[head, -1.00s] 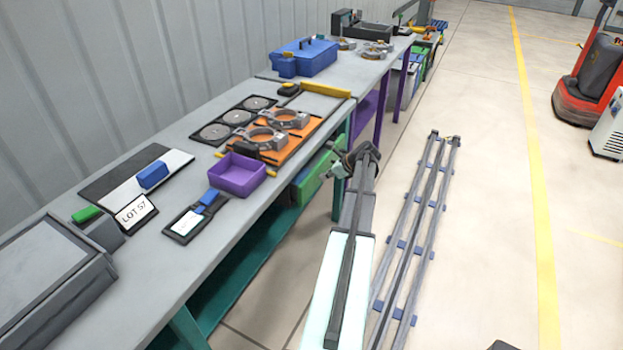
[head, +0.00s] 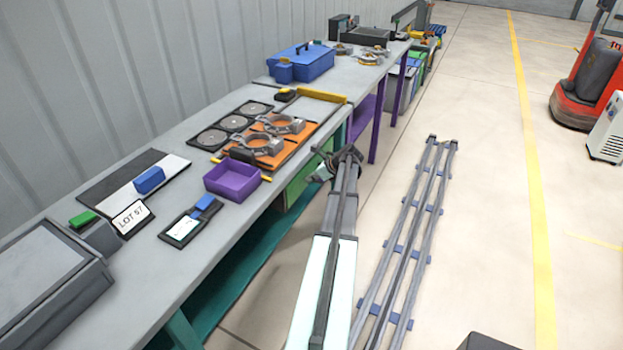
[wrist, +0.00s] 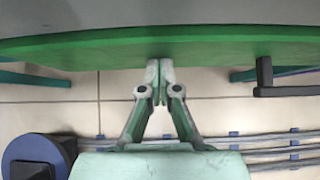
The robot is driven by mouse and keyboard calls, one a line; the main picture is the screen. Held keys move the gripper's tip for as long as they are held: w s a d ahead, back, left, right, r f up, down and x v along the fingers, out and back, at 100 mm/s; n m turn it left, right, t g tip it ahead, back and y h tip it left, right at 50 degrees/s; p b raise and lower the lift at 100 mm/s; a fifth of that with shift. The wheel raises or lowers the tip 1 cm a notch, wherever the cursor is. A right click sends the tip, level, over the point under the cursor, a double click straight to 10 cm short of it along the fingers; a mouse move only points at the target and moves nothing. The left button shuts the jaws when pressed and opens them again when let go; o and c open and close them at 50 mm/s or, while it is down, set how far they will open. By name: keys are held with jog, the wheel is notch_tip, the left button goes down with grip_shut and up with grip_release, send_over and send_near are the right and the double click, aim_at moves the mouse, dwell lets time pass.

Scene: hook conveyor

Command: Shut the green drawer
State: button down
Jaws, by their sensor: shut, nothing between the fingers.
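The green drawer (head: 297,188) is under the near bench's far end, partly hidden by the bench top and my arm. In the wrist view its front (wrist: 220,45) shows as a green band across the top, with a dark handle (wrist: 265,77) sticking out at the right. My gripper (wrist: 159,80) is shut and empty. Its fingertips are at the green front, left of the handle, touching or almost touching it. In the head view my gripper (head: 318,170) is beside the drawer, small and partly hidden. How far the drawer stands out is hard to tell.
The grey bench top (head: 215,235) overhangs the drawer and carries a purple tray (head: 232,181) and an orange fixture board (head: 268,145). Teal bench legs (head: 185,330) stand below.

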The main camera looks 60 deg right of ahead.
jog(key=s+a+r+n+g, duration=0.1)
jog(key=s+r+n, duration=0.15)
jog(key=s, duration=0.45)
jog(key=s+r+n, duration=0.2)
jog(key=s+n, duration=0.1)
jog(key=s, duration=0.3)
jog(key=w+a+f+n+g+y, duration=0.1)
jog(key=w+a+f+n+g, duration=0.2)
jog(key=a+f+n, duration=0.8)
jog(key=w+a+f+n+g+y, duration=0.15)
jog(key=w+a+f, duration=0.4)
jog(key=a, duration=1.05)
jog(key=w+a+f+n+g+y, duration=0.1)
jog(key=a+f+n+g, duration=0.35)
jog(key=a+f, duration=0.75)
jog(key=s+a+f+n+g+h, duration=0.1)
jog(key=s+a+n, duration=0.3)
jog(key=a, duration=0.6)
jog(key=s+a+f+n+g+h, duration=0.1)
jog(key=s+a+f+n+g, duration=0.2)
jog(key=a, duration=0.8)
jog(key=s+a+f+n+g+h, duration=0.1)
jog(key=s+a+f+n, duration=0.1)
jog(key=s+a+n, duration=0.4)
jog(key=s+a+b, duration=0.1)
jog(key=s+a, duration=0.3)
jog(key=a, duration=0.1)
jog(key=shift+a+f+g, duration=0.2)
jog(key=shift+f+g, duration=0.05)
jog(key=shift+g, duration=0.15)
